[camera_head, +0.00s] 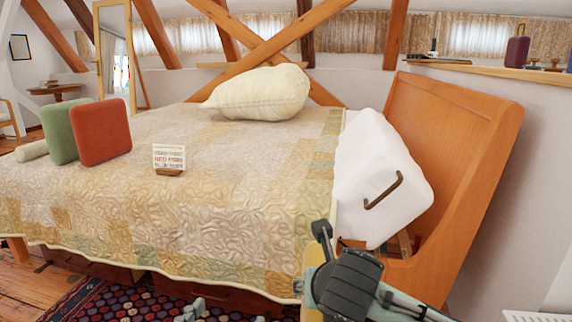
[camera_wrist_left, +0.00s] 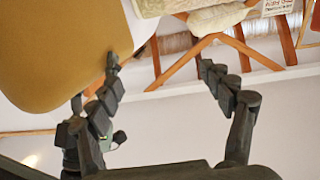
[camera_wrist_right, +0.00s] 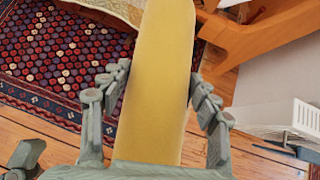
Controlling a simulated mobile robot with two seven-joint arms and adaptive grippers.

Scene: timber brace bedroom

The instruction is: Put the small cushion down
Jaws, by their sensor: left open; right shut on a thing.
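The small cushion, mustard yellow, is gripped edge-on between the fingers of my right gripper (camera_wrist_right: 157,78); the cushion (camera_wrist_right: 158,85) rises past the fingertips in the right wrist view. In the head view my right gripper (camera_head: 335,265) is in front of the bed's near right corner, hiding most of the cushion (camera_head: 313,268). In the left wrist view my left gripper (camera_wrist_left: 158,62) is open, its fingers wide apart. The cushion (camera_wrist_left: 65,45) fills that view's upper left, close to one finger; I cannot tell if they touch.
The quilted bed (camera_head: 235,185) bears a green cushion (camera_head: 60,130), a red cushion (camera_head: 102,132), a sign (camera_head: 169,157) and a cream pillow (camera_head: 258,93). A white pillow (camera_head: 375,180) leans near the wooden headboard (camera_head: 450,140). The quilt's middle is clear. A patterned rug (camera_wrist_right: 62,50) covers floor.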

